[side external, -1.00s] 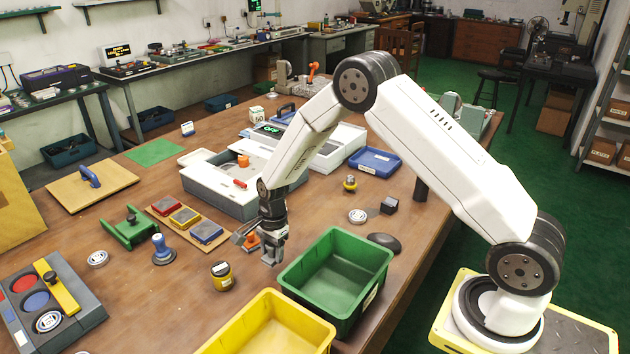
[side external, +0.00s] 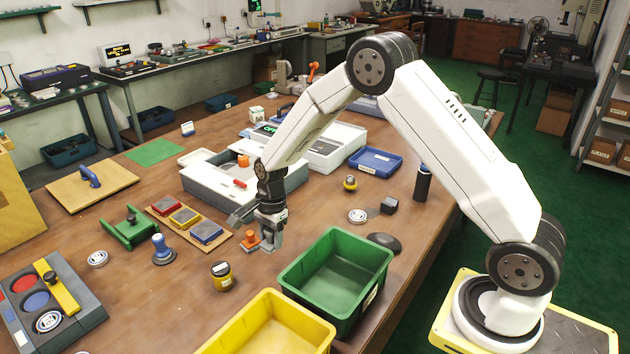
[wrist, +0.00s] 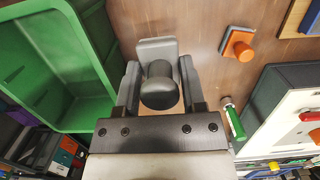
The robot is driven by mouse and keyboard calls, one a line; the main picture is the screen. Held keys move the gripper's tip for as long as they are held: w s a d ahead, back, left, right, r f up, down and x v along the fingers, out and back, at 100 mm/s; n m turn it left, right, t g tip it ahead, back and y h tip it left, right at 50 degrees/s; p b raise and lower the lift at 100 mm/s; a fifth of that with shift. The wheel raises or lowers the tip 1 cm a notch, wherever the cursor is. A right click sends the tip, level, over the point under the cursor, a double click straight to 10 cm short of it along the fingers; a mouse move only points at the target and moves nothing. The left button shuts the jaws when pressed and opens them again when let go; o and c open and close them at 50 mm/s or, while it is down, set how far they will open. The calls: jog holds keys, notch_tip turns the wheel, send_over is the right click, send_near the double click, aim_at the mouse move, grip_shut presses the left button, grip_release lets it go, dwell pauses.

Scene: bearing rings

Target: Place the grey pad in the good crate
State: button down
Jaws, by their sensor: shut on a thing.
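The grey pad (wrist: 158,48), a flat grey block with a dark round knob, is in my gripper (wrist: 160,88) in the wrist view. My gripper's fingers are closed on either side of the knob. In the side view my gripper (side external: 269,236) points down just left of the green crate (side external: 338,268). The pad is hard to make out there, and I cannot tell whether it touches the table. The green crate is open and looks empty; it also shows at the left of the wrist view (wrist: 75,115). A yellow crate (side external: 270,335) stands in front of it. I cannot read which is labelled good.
An orange-knobbed pad (side external: 250,240) sits close left of my gripper. A grey machine box (side external: 225,190) stands behind. A yellow-and-black pot (side external: 221,275), a blue-handled stamp (side external: 163,250) and a dark oval object (side external: 383,242) lie around. Bare table shows left of the crates.

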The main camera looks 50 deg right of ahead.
notch_tip(320, 180, up, 5)
jog(key=shift+s+d+r, duration=0.1)
jog(key=shift+s, duration=0.05)
jog(key=s+d, duration=0.4)
jog(key=s, duration=1.2)
notch_tip(320, 180, down, 6)
jog(key=shift+w+d+f, duration=0.2)
send_over(336, 292)
jog(key=shift+d+f, duration=0.1)
jog(key=shift+f, duration=2.1)
jog(key=shift+f, duration=0.1)
jog(key=shift+f, duration=1.7)
